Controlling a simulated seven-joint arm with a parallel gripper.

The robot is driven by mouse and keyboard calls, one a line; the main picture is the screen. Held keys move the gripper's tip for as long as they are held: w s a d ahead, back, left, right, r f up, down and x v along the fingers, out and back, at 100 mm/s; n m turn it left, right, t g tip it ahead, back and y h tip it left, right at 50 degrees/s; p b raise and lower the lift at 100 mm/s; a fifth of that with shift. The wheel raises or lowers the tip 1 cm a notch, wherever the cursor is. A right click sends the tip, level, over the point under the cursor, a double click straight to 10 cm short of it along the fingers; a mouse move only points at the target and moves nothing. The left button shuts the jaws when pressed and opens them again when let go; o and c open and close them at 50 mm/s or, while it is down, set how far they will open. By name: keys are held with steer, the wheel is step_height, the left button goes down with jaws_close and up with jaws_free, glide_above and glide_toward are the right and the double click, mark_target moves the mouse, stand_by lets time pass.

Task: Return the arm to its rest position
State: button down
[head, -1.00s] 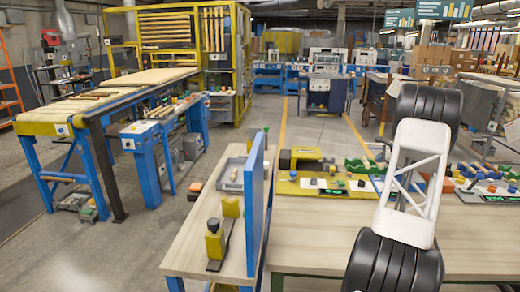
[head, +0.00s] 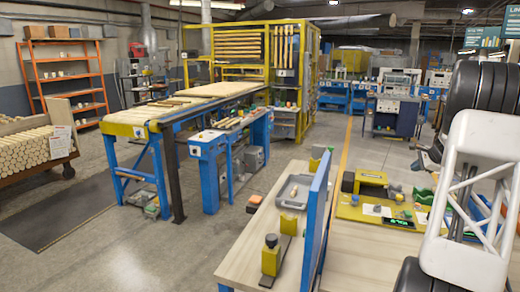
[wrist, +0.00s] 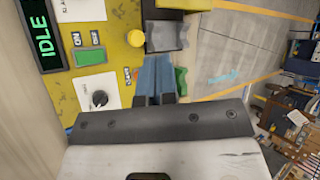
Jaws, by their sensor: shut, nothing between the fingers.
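In the head view my white and black arm link stands at the right edge, and the gripper itself is out of the picture.
In the head view a blue divider (head: 316,222) stands upright on the wooden bench (head: 350,258).

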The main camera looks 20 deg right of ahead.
steer(key=w+a+r+n+g, duration=0.1)
steer(key=w+a+r+n, duration=0.15)
steer(key=a+r, duration=0.75)
steer(key=w+a+r+n, duration=0.1)
steer(key=a+n, duration=0.2)
steer(key=a, duration=1.4)
steer(key=w+a+r+n+g, duration=0.1)
steer(key=w+a+r+n, duration=0.15)
steer(key=a+r, duration=0.75)
steer(key=s+a+n+g, duration=0.1)
steer(key=s+a+n, duration=0.3)
steer(key=a, duration=0.9)
steer(key=s+a+n, duration=0.2)
steer(key=s+a, duration=0.4)
steer(key=a, duration=0.7)
steer(key=s+a+f+n, duration=0.2)
steer(key=s+a+n, duration=0.4)
steer(key=s+a, duration=0.95)
steer(key=s+a+f+n, duration=0.2)
steer(key=s+a, duration=0.1)
steer(key=s, duration=0.3)
steer(key=s+a+f+n, duration=0.2)
steer(key=s+a+f, duration=0.15)
steer(key=s, duration=0.25)
step_height(320, 180, down, 8)
steer(key=w+g, duration=0.1)
steer(key=g, duration=0.1)
steer(key=shift+w+f+g+h, duration=0.2)
steer(key=shift+f+g+h, duration=0.1)
steer(key=shift+h, duration=0.1)
